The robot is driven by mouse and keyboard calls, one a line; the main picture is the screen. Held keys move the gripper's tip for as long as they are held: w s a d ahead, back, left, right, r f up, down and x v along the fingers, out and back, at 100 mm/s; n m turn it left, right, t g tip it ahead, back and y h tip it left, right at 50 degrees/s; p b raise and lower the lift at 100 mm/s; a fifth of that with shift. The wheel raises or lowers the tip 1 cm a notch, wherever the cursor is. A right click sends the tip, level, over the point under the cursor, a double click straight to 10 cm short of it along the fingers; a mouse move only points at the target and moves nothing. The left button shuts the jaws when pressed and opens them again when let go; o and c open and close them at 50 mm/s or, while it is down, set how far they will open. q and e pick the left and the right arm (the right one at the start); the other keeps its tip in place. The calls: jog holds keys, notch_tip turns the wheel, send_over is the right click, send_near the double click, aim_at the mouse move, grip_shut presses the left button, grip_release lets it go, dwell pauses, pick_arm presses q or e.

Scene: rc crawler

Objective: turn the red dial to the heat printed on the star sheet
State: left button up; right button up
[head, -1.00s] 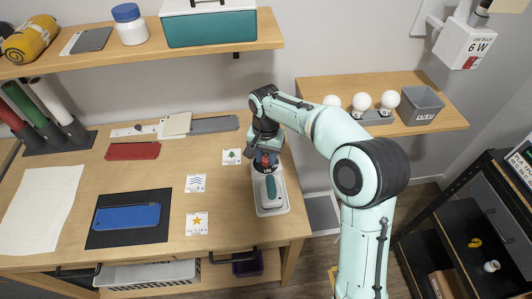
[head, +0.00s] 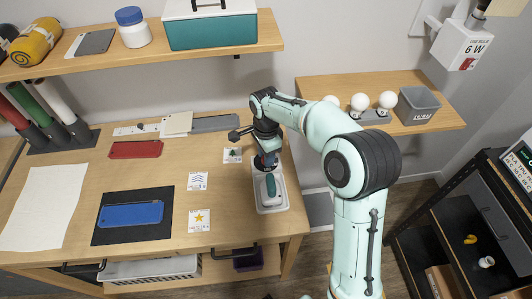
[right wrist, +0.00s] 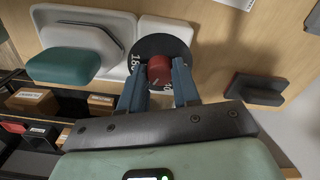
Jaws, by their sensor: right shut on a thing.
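The red dial (right wrist: 159,70) sits on a round black scale (right wrist: 150,47) with white numbers, at one end of a pale base. Its pointer reading is not clear. My right gripper (right wrist: 158,88) has its two blue-grey fingers on either side of the dial and is shut on it. In the head view my right gripper (head: 267,152) comes down over the dial and hides it; the dark scale edge shows below. The star sheet (head: 199,221), a white card with an orange star, lies flat on the table; its print is too small to read. My left gripper is not in view.
A teal-handled iron (head: 271,188) rests on the pale base (head: 270,208). A tree sheet (head: 232,156) and a wave sheet (head: 197,181) lie to the left. A blue plate (head: 131,214) lies on a black mat. Bulbs and a grey bin (head: 418,106) stand on the right shelf.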

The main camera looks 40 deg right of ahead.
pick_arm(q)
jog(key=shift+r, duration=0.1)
pick_arm(e)
jog(key=shift+r+m, duration=0.1)
jog(key=shift+m, duration=0.3)
jog(key=o, duration=1.1)
jog(key=shift+c, duration=0.2)
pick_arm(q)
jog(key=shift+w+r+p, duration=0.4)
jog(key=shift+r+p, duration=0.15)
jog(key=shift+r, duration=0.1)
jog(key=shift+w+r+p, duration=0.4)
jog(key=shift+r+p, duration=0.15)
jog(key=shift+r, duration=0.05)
pick_arm(e)
notch_tip(320, 180, up, 13)
jog(key=shift+r, duration=0.2)
